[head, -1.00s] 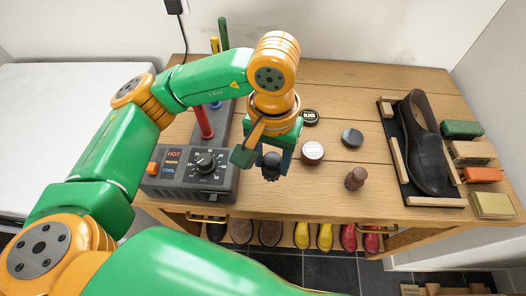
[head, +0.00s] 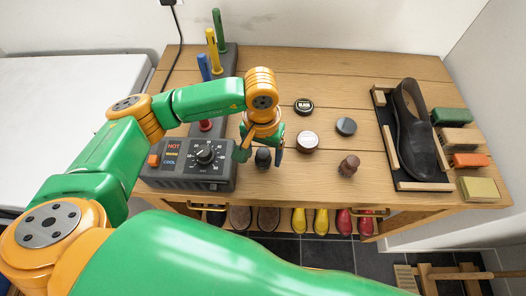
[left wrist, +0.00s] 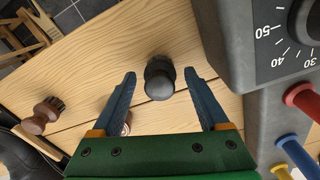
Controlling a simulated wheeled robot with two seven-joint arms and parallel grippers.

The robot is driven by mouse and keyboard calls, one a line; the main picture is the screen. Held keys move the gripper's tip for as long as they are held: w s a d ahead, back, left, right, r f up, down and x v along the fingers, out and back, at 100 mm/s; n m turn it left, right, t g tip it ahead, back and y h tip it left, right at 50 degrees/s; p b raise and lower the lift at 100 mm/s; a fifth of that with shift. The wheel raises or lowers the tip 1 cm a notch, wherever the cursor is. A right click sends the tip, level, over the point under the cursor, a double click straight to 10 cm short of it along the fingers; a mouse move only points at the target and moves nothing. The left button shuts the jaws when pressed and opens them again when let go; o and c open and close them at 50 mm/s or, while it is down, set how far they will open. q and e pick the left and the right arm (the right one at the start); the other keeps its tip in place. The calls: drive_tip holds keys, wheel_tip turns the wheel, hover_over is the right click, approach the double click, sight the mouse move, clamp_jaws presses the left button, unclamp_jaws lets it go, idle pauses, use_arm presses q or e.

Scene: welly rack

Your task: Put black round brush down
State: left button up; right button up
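The black round brush (head: 263,157) stands on the wooden bench, just right of the grey control box. In the left wrist view the brush (left wrist: 160,78) shows from above, its dark rounded knob toward the camera. My left gripper (head: 262,152) is over it, with its fingers spread. In the left wrist view the gripper's fingertips (left wrist: 160,74) are on either side of the brush, with a gap on each side. My right gripper is not in view.
The control box (head: 190,178) with a dial is close left of the gripper. A black shoe (head: 412,125) lies in a wooden-edged holder. Bench around the brown brush is partly clear.

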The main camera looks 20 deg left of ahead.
sight(262, 152)
use_arm(q)
drive_tip(key=shift+r+p, duration=0.35)
drive_tip(key=shift+p, duration=0.05)
wheel_tip(262, 152, up, 12)
drive_tip(key=b, duration=0.2)
drive_tip(key=shift+b, duration=0.4)
drive_tip(key=shift+a+f, duration=0.1)
drive_tip(key=shift+f, duration=0.05)
